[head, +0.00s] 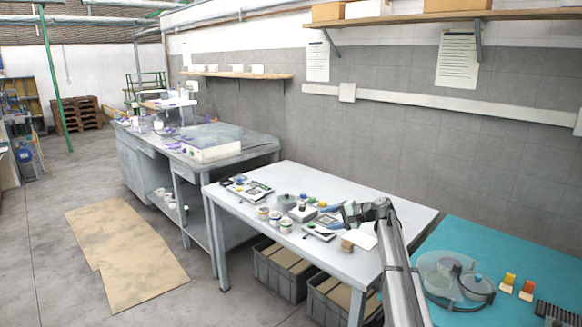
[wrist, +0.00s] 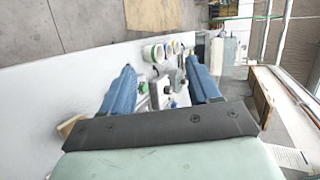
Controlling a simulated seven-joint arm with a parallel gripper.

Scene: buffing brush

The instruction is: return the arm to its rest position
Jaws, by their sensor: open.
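My gripper (wrist: 158,68) shows in the wrist view with its two blue fingers spread apart. Nothing is held between the fingertips. In the head view my gripper (head: 331,213) is above the right part of the white worktable (head: 405,207), partly hidden by its own wrist. My arm reaches up to it from the bottom right. Small tools and parts lie on the table around and beyond the fingers. I cannot make out which of them is a buffing brush.
Several small tins (head: 286,226) and a wooden block (head: 347,245) sit near the table's front edge. A teal bench (head: 470,245) with a round clear tray (head: 447,278) is at the right. Grey crates (head: 281,272) stand under the table. A shelf (head: 400,20) hangs above.

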